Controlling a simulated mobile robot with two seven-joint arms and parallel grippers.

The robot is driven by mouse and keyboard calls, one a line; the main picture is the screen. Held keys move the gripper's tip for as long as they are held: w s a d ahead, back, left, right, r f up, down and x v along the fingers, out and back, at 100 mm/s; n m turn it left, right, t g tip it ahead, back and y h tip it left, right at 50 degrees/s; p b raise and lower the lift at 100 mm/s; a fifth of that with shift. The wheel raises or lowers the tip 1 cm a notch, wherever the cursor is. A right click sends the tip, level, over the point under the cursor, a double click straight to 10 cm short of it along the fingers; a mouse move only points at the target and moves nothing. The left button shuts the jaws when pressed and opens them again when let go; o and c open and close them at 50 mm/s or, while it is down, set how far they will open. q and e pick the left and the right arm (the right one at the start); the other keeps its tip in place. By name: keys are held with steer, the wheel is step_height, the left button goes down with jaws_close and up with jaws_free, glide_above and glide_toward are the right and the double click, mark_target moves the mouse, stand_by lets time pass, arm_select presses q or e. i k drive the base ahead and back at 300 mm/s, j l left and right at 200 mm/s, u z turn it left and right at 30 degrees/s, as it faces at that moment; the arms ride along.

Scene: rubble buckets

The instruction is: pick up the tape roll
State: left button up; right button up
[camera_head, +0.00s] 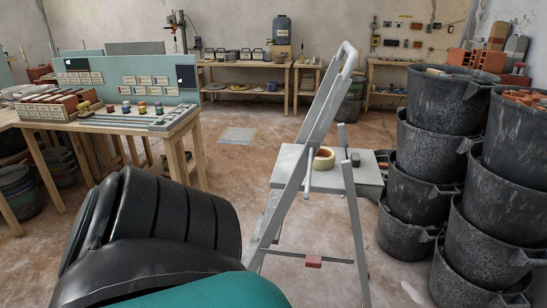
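A tan tape roll (323,158) lies on the grey top platform of a stepladder (292,166), close to the ladder's upright rails. One rail passes just left of the roll and partly covers its edge. A black ribbed part of my own arm fills the lower left of the head view, with a teal part below it. I see neither of my grippers in this view, so their opening and what they hold are hidden.
Stacked black rubble buckets (420,150) stand close to the ladder's right. A wooden workbench (165,128) stands at left. The floor (237,165) between the workbench and the ladder is mostly free.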

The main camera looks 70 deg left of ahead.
mark_target(325, 160)
steer(key=u, duration=1.85)
steer(key=i+l+u, duration=0.3)
steer(key=i+j, duration=0.1)
